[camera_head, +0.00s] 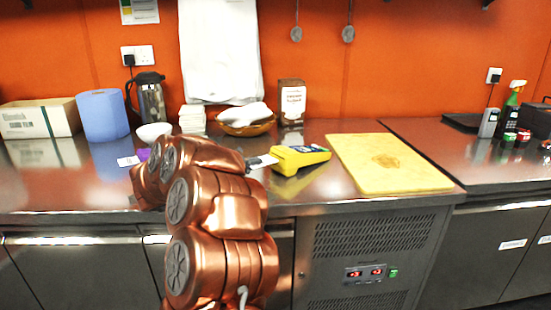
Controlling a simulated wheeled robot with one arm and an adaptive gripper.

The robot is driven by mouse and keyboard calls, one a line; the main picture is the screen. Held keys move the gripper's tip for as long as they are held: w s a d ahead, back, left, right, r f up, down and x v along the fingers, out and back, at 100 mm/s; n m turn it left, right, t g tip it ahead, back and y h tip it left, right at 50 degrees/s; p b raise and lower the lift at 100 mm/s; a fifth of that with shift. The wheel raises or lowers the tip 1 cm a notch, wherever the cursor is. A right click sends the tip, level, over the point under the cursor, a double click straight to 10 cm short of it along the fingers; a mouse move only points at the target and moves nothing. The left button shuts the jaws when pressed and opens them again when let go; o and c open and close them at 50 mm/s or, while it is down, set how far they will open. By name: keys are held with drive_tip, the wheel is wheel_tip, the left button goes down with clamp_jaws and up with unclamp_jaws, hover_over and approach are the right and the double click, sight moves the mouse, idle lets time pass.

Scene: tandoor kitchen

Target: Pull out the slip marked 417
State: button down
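A small white slip or card (128,161) lies on the steel counter at the left, beside a purple object (143,155) partly hidden by my copper arm. Another small pale flat piece (262,161) lies just right of my arm, next to a yellow bottle-like item (300,157) lying on the counter. No number 417 is legible on either piece. My arm rises in front of the counter and bends left over its front part. My gripper cannot be made out; the arm's own links probably cover it.
A yellow cutting board (388,163) lies right of the yellow item. Behind stand a basket (246,128) with white cloth, a brown packet (292,103), a white bowl (154,132), a jug (151,98), a blue roll (103,115) and a box (40,118). Bottles stand far right.

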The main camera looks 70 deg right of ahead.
drive_tip(key=shift+r, duration=0.1)
drive_tip(key=shift+w+a+r+p, duration=0.15)
drive_tip(key=shift+a+r+p, duration=0.25)
drive_tip(key=shift+r, duration=0.4)
drive_tip(key=shift+w+a+r+p, duration=0.2)
drive_tip(key=shift+r+p, duration=0.25)
drive_tip(key=shift+r, duration=0.4)
drive_tip(key=shift+w+a+r+p, duration=0.2)
drive_tip(key=shift+r+p, duration=0.25)
drive_tip(key=shift+r, duration=0.35)
